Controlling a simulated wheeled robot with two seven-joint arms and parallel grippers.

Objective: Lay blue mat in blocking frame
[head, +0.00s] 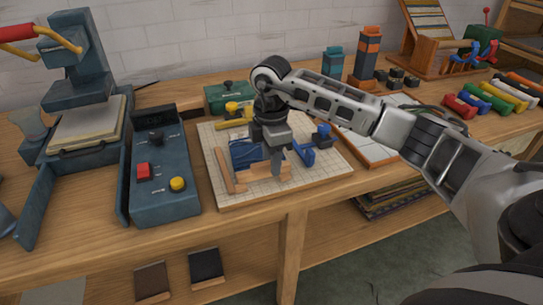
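A dark blue mat (243,154) lies on the pale gridded board, left of my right gripper, which hides part of its right side. The blocking frame shows as light wooden strips (224,170) along the left and front of the mat, on the gridded board (325,174). My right gripper (276,168) points down over the board, close to the front strip and the mat's right side. One finger shows clearly, so I cannot tell if it is open or shut, or whether it touches anything. My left gripper is not in view.
A blue clamp (305,151) and a yellow clamp (235,118) sit on the board. A control box (163,182) with red and yellow buttons and a press (78,85) stand left. The bench's front edge is clear.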

